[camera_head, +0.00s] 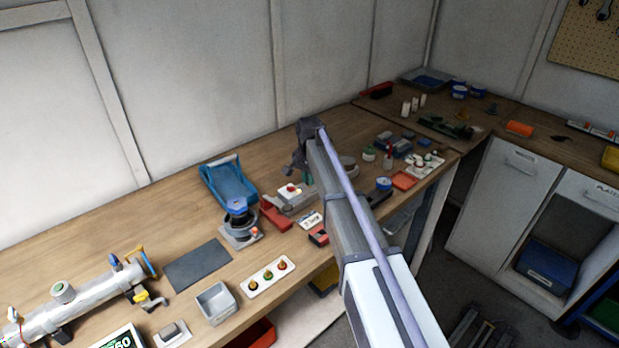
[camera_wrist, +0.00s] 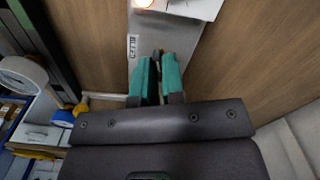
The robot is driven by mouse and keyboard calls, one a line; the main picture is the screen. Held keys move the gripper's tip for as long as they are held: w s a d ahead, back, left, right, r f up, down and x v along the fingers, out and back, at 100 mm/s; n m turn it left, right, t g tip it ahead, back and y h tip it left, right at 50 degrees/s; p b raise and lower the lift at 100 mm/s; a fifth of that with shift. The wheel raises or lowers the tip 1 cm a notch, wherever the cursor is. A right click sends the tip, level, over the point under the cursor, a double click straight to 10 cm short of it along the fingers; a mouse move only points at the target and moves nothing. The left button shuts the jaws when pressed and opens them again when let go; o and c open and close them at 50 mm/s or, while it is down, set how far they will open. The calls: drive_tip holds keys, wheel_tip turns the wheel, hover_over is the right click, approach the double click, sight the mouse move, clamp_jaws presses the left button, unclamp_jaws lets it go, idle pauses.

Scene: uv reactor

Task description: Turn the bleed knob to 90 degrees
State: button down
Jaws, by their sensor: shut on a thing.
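In the wrist view, my gripper (camera_wrist: 159,68) has its two green finger pads closed around a small dark knob (camera_wrist: 157,55). The knob is mostly hidden between the pads, so its angle cannot be read. It sits on a grey plate (camera_wrist: 165,30) beside a small label that seems to read BLEED (camera_wrist: 132,46). In the head view, my gripper (camera_head: 305,176) points down at a grey unit on the bench (camera_head: 291,205); my arm hides part of that area.
A red block (camera_head: 275,213) lies close to the grey unit. Several small items crowd the bench to the right. A dark mat (camera_head: 198,263) lies bare at the front left.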

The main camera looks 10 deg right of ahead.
drive_tip(key=n, duration=1.3)
drive_tip(key=shift+n, duration=0.4)
idle(0.3)
drive_tip(key=c, duration=1.2)
unclamp_jaws()
wheel_tip(320, 180, up, 11)
drive_tip(key=p, duration=1)
drive_tip(key=shift+f+p, duration=0.1)
drive_tip(key=shift+p, duration=0.3)
